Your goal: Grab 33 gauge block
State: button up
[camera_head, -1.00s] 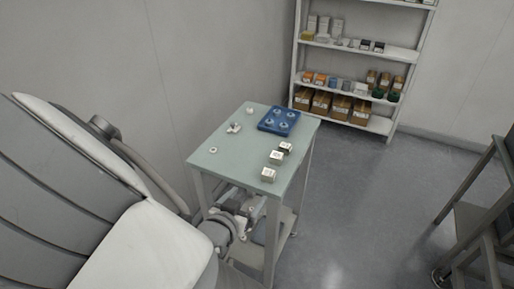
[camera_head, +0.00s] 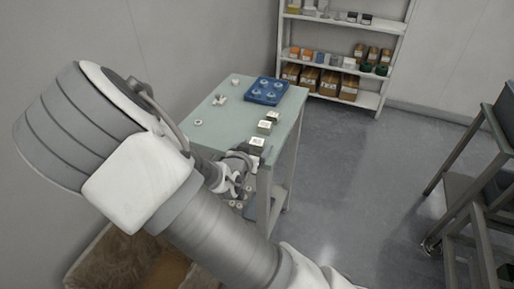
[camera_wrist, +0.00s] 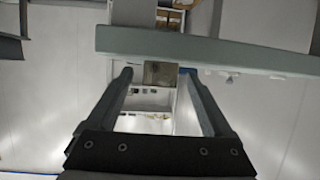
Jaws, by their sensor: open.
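Three small blocks with pale labelled tops stand along the right side of the green table: a near block (camera_head: 257,145), a middle block (camera_head: 264,127) and a far block (camera_head: 272,117). Their markings are too small to read, so I cannot tell which is 33. My gripper (camera_head: 241,164) is at the table's near edge, close to the near block and partly hidden by my arm. In the wrist view my gripper (camera_wrist: 156,73) is open and empty. A brownish-grey block (camera_wrist: 159,74) shows between its fingertips, apparently beyond them, against the table edge.
The green table (camera_head: 225,130) also bears a blue tray (camera_head: 256,99) and small white parts, including a ring (camera_head: 198,122). Its edge (camera_wrist: 215,50) crosses the wrist view. A shelf rack (camera_head: 345,57) stands behind, and a dark rack (camera_head: 462,180) stands right. Floor between is clear.

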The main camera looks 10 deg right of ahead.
jog(key=shift+w+d+f, duration=0.1)
jog(key=shift+w+d, duration=0.05)
jog(key=shift+w, duration=0.15)
grip_shut()
